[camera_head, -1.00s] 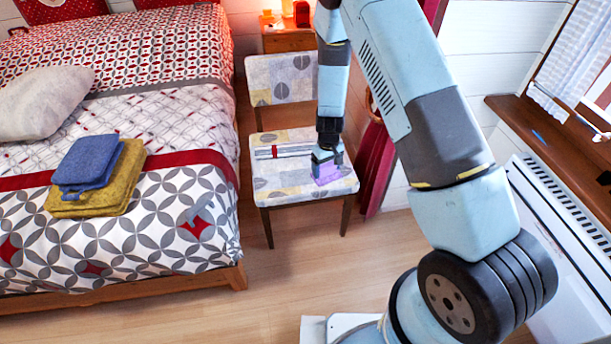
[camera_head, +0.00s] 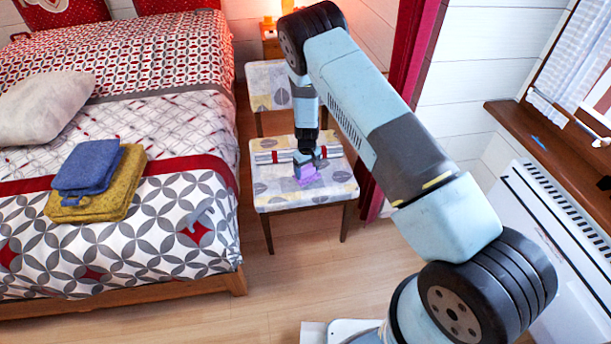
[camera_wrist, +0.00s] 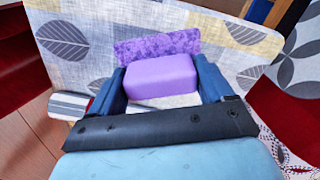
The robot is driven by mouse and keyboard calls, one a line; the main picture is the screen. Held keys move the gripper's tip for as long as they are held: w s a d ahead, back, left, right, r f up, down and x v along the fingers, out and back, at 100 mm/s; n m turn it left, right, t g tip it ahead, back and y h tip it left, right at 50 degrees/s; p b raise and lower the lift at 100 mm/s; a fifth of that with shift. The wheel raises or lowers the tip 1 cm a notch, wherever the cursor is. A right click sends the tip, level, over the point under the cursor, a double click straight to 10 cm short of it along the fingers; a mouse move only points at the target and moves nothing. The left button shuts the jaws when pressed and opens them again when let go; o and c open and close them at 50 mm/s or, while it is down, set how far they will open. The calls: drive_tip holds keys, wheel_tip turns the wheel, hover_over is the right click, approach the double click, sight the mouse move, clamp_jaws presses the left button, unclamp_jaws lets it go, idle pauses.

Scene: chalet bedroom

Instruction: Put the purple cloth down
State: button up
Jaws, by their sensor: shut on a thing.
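The purple cloth (camera_head: 307,175) is in my gripper (camera_head: 308,162), over the front part of the patterned chair seat (camera_head: 335,187). In the wrist view, the cloth (camera_wrist: 160,78) shows a plain light-purple face between the two blue fingers of my gripper (camera_wrist: 160,88). A darker, mottled purple part (camera_wrist: 158,46) shows just beyond it. The fingers are shut on the cloth's sides. I cannot tell whether its underside touches the seat.
A striped thing with red bands (camera_head: 265,157) lies across the seat behind the gripper. Blue (camera_head: 88,167) and yellow (camera_head: 100,203) folded cloths are stacked on the bed (camera_head: 165,225) at left. A window sill (camera_head: 545,135) is at right.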

sight(305, 170)
drive_tip(key=shift+w+a+f, duration=0.15)
drive_tip(key=shift+w+f, duration=0.35)
drive_tip(key=shift+f, duration=0.15)
drive_tip(key=shift+w+a+f, duration=0.15)
drive_tip(key=shift+w+f, duration=0.3)
drive_tip(key=shift+f, duration=1.65)
drive_tip(key=o, duration=0.8)
wheel_tip(305, 170, up, 12)
drive_tip(key=shift+r, duration=0.1)
